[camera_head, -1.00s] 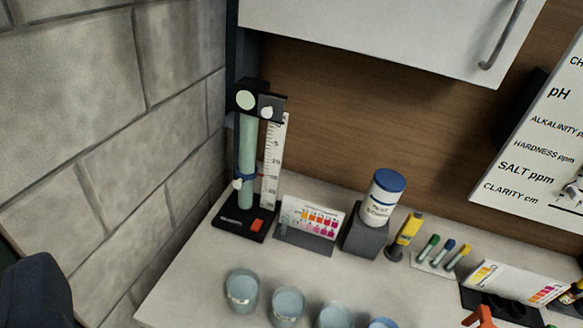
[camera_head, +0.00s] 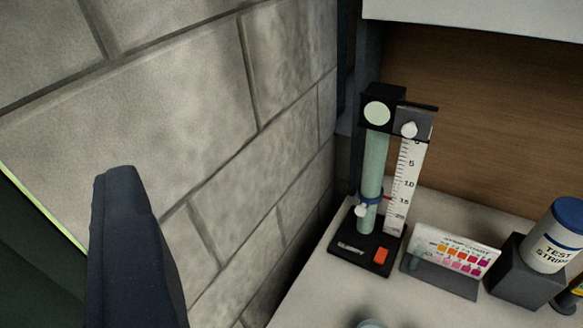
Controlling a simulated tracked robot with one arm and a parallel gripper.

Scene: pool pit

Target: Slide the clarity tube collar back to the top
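The clarity tube (camera_head: 373,155) is a pale green upright cylinder on a black base (camera_head: 345,248) with a red-orange patch. A black head (camera_head: 382,97) with a pale round disc caps its top. A blue collar (camera_head: 371,199) with a white knob (camera_head: 361,211) and a small red pointer sits around the lower part of the tube. The pointer is near the 15 mark of the white scale (camera_head: 407,180), whose numbers grow downward. My gripper does not show in the view.
A grey block wall (camera_head: 190,110) runs close on the left of the tube. A dark padded-looking shape (camera_head: 135,250) stands at the lower left. A colour chart (camera_head: 455,250) and a test strip jar (camera_head: 556,238) are right of the tube. A white cabinet (camera_head: 480,15) hangs above.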

